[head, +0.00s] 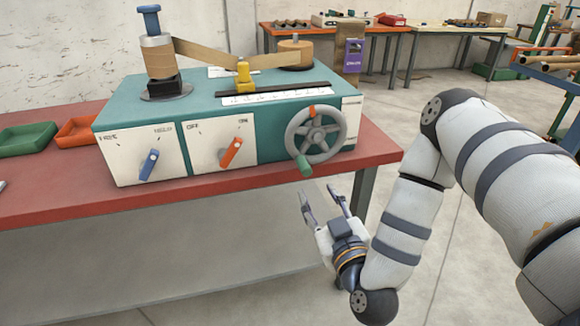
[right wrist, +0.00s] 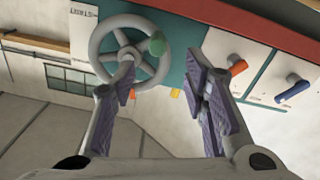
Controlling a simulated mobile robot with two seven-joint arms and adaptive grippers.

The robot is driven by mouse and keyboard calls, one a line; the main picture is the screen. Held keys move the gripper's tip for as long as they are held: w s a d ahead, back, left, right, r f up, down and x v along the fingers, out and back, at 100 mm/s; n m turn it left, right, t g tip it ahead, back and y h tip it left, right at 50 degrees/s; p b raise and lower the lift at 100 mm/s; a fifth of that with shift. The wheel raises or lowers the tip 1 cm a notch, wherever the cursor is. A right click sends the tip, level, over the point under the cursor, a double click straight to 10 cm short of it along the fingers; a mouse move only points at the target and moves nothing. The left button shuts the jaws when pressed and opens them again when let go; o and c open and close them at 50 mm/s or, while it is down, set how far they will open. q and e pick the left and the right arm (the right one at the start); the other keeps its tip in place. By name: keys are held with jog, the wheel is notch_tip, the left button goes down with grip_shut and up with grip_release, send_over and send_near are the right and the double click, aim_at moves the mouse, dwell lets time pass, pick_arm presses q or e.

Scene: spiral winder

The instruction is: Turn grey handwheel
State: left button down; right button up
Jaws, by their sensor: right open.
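The grey handwheel (head: 316,134) is on the right part of the front of the teal winder box (head: 270,122). It has spokes, an orange mark at its top and a green knob (head: 304,165) at its lower rim. My right gripper (head: 324,205) is below the wheel, in front of the table edge, with its fingers apart and empty. The gripper does not appear to touch the wheel. My left gripper is not in view.
The winder stands on a red table (head: 230,188). Left of the wheel are an orange switch (head: 230,152) and a blue switch (head: 149,165). Green (head: 26,138) and orange (head: 80,130) trays lie at the left.

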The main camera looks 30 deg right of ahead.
aim_at(308, 174)
pick_arm(q)
jog(key=s+f+g+b, duration=0.2)
jog(key=s+f+b, duration=0.1)
jog(key=s+f, duration=0.1)
jog(key=shift+s+d+f+b, duration=0.15)
jog(key=shift+s+f+b, duration=0.15)
jog(key=shift+s, duration=0.2)
pick_arm(e)
jog(key=x, duration=1.1)
jog(key=shift+w+d, duration=0.2)
jog(key=shift+w, duration=0.1)
grip_shut()
